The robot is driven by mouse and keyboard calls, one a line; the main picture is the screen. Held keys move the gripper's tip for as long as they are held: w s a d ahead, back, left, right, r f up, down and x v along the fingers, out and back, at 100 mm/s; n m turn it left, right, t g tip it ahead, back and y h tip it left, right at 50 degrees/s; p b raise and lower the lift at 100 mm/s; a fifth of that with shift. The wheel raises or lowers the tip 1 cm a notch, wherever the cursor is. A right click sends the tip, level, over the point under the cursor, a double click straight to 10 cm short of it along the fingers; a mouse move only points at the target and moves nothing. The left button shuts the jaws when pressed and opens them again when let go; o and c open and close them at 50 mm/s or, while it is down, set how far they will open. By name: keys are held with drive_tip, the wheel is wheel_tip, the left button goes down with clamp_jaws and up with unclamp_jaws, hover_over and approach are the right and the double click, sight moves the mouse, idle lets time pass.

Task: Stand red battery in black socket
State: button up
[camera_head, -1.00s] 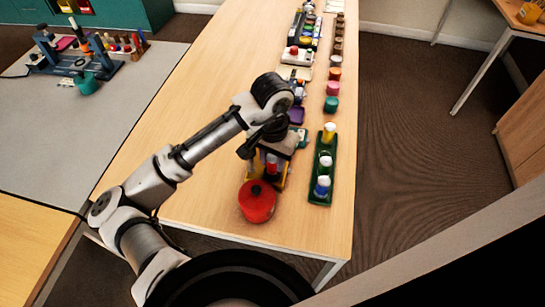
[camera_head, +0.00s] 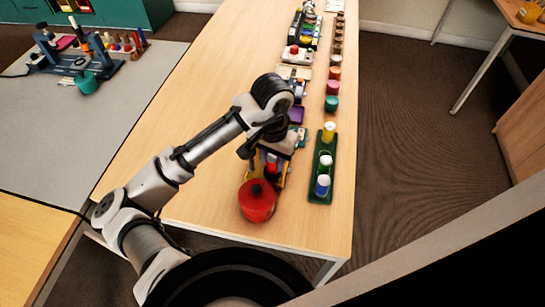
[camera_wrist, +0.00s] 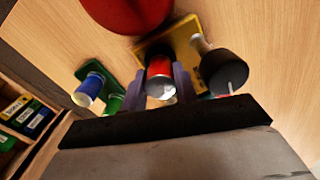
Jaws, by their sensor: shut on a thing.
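The red battery (camera_head: 271,168) is between my gripper's fingers (camera_head: 268,162), just behind the red pot. In the wrist view my gripper (camera_wrist: 163,88) has pale fingers on either side of the red battery (camera_wrist: 160,66), which shows a dark, shiny end. A yellow stand (camera_wrist: 185,40) lies right beneath or behind the battery, with a pale post and a black round piece (camera_wrist: 222,70) at its right. The yellow stand also shows in the head view (camera_head: 281,179), partly hidden by my gripper.
A red lidded pot (camera_head: 257,201) stands close in front of my gripper. A green rack (camera_head: 315,192) holding yellow, green-white and blue-white cylinders is to the right. Small items and coloured pots line the table (camera_head: 185,170) behind. The table's left side is clear.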

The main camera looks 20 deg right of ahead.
drive_tip(key=shift+f+b, duration=0.3)
drive_tip(key=shift+f, duration=0.15)
drive_tip(key=o, duration=0.8)
drive_tip(key=shift+c, duration=0.2)
wheel_tip(320, 180, up, 11)
drive_tip(key=p, duration=1.1)
drive_tip(key=shift+r, duration=3)
